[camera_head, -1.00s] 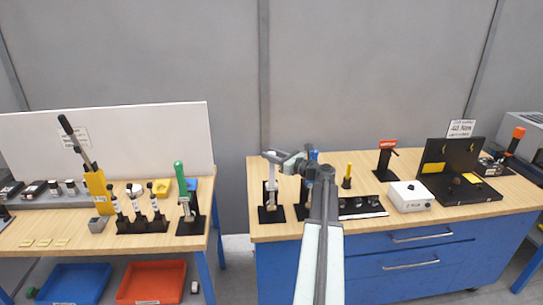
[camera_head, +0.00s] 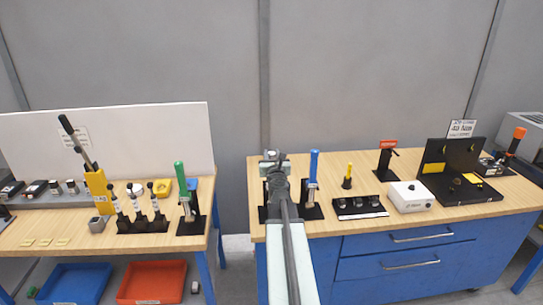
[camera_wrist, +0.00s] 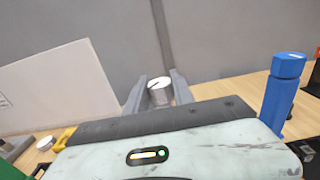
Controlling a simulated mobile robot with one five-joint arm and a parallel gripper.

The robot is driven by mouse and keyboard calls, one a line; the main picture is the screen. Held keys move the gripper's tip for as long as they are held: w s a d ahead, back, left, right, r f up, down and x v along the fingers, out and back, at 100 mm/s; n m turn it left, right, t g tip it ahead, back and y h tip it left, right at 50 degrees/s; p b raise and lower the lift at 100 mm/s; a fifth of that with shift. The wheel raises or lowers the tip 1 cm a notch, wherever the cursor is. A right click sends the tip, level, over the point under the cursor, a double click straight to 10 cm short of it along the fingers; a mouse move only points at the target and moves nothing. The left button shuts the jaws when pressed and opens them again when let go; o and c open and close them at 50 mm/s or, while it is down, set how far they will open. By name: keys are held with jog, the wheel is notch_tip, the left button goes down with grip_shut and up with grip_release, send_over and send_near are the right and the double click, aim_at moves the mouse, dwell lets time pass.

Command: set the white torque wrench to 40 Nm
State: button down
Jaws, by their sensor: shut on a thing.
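The white torque wrench stands upright in a black stand (camera_head: 262,214) near the left end of the right bench. In the head view my arm hides most of it. In the wrist view its white round end (camera_wrist: 158,95), with a dark mark on top, sits between my fingers. My gripper (camera_head: 272,156) is above the stand and shut on this end; the fingers also show in the wrist view (camera_wrist: 160,92). No scale reading can be made out. A sign (camera_head: 461,128) at the back right shows the target, 40 Nm in the earlier view.
A blue-handled wrench (camera_head: 313,168) stands close on the right and also shows in the wrist view (camera_wrist: 285,90). A green-handled wrench (camera_head: 181,178) is on the left bench. A yellow-handled tool (camera_head: 347,177) and a white box (camera_head: 409,196) stand further right. A gap separates the benches.

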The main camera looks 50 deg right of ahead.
jog(key=m+g+h, duration=0.4)
jog(key=g, duration=0.1)
jog(key=shift+w, duration=0.2)
jog(key=shift+s+m+g+h, duration=0.1)
jog(key=shift+m+g+h, duration=0.7)
jog(key=shift+m+g, duration=0.6)
jog(key=shift+s+g, duration=0.1)
jog(key=shift+g, duration=0.6)
jog(key=c, duration=1.1)
grip_release()
jog(key=v, duration=0.7)
jog(key=shift+s+a, duration=0.1)
jog(key=shift+a, duration=0.25)
